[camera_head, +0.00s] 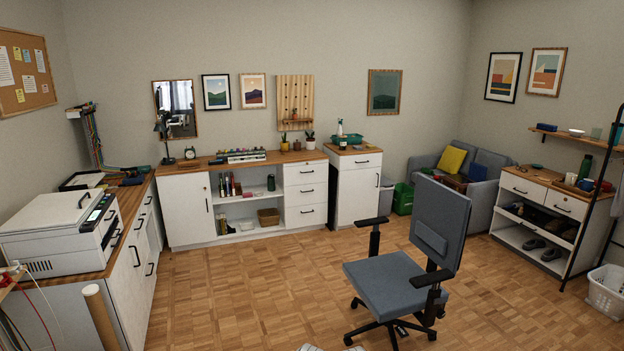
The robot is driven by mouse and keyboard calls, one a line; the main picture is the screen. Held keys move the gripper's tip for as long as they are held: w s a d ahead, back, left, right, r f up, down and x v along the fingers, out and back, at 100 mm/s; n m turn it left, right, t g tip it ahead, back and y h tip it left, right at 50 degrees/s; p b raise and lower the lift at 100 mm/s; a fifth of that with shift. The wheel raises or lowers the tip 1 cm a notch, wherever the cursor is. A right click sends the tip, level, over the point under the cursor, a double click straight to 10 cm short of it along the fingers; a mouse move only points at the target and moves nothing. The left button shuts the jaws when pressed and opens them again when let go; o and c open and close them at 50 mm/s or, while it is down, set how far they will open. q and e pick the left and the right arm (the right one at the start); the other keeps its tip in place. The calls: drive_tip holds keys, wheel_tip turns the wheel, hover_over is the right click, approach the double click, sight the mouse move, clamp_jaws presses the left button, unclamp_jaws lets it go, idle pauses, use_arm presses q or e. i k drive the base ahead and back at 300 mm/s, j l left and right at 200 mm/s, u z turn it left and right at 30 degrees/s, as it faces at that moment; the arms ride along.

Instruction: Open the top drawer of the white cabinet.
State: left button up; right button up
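Several white cabinets with wooden tops and dark handles are in view; I cannot tell which one the task means. A narrow white cabinet (358,195) stands against the back wall, with a single top drawer (360,161) above a door. Left of it, a long low white cabinet (187,212) has a stack of drawers at its right end; its top drawer (305,172) is shut. The narrow cabinet's top drawer also looks shut. Neither of my grippers is in view.
A blue-grey office chair (388,283) stands in front, right of centre. A white printer (62,228) sits on the left counter. A white shoe cabinet (539,217) and a grey sofa (424,164) are at right. The wooden floor (250,285) is clear left of the chair.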

sight(318, 173)
drive_tip(key=i+l, duration=0.1)
drive_tip(key=i, duration=0.4)
drive_tip(key=i+u, duration=0.15)
drive_tip(key=i, duration=0.4)
drive_tip(key=i+j+u, duration=0.1)
drive_tip(key=i+u, duration=0.2)
drive_tip(key=i, duration=0.3)
drive_tip(key=i+u, duration=0.35)
drive_tip(key=i, duration=0.25)
drive_tip(key=i+l+u, duration=0.3)
drive_tip(key=i, duration=0.3)
drive_tip(key=i+z, duration=0.2)
drive_tip(key=i, duration=0.35)
drive_tip(key=i+j+z, duration=0.2)
drive_tip(key=i, duration=0.4)
drive_tip(key=i+j+z, duration=0.15)
drive_tip(key=i, duration=0.4)
drive_tip(key=i+l+z, duration=0.2)
drive_tip(key=i+z, duration=0.25)
drive_tip(key=i, duration=0.25)
drive_tip(key=i+z, duration=0.5)
drive_tip(key=i, duration=0.2)
drive_tip(key=i+l, duration=0.7)
drive_tip(key=i, duration=0.15)
